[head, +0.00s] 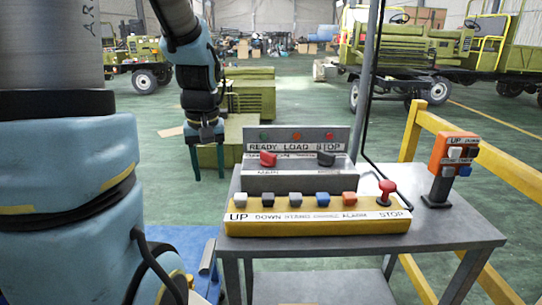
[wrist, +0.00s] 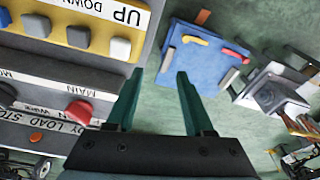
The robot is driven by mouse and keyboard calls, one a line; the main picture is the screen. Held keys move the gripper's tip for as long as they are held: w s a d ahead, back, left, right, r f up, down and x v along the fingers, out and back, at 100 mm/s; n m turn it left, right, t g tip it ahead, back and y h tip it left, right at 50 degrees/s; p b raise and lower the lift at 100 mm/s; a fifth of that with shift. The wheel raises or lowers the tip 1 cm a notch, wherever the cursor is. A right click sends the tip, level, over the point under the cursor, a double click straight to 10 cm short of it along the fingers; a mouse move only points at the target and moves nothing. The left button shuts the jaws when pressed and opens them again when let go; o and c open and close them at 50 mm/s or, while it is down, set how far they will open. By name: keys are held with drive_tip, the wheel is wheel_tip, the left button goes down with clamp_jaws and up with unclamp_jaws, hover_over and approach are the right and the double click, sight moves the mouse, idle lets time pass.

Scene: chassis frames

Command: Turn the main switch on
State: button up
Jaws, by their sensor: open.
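The main switch is a red rotary knob (head: 267,158) above the label MAIN on a grey panel (head: 257,182). It shows in the wrist view as a red knob (wrist: 79,112) at the left, its handle tilted. I cannot tell its on or off position. My gripper (head: 209,177) hangs left of the panel in the head view, fingers pointing down, apart from the knob. In the wrist view my gripper (wrist: 160,74) is open with nothing between its dark green fingers, to the right of the panel.
A black knob (head: 326,158) sits right of the red one. A yellow button box (head: 317,228) with several buttons and a red stop button (head: 386,192) stands in front on the grey table (head: 455,232). An orange box (head: 453,148) stands at right. A blue mat (wrist: 190,68) lies on the floor.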

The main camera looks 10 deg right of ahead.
drive_tip(key=w+d+r+n+y+b, duration=0.1)
drive_tip(key=w+d+r+n+b, duration=0.15)
drive_tip(key=w+d+b, duration=0.45)
drive_tip(key=n+t+y, duration=0.1)
drive_tip(key=n+t, duration=0.1)
drive_tip(key=n, duration=0.2)
approach(268, 153)
drive_tip(key=p+x, duration=0.1)
drive_tip(key=x, duration=0.7)
drive_tip(key=shift+w+f, duration=0.1)
drive_tip(key=shift+f, duration=0.2)
clamp_jaws()
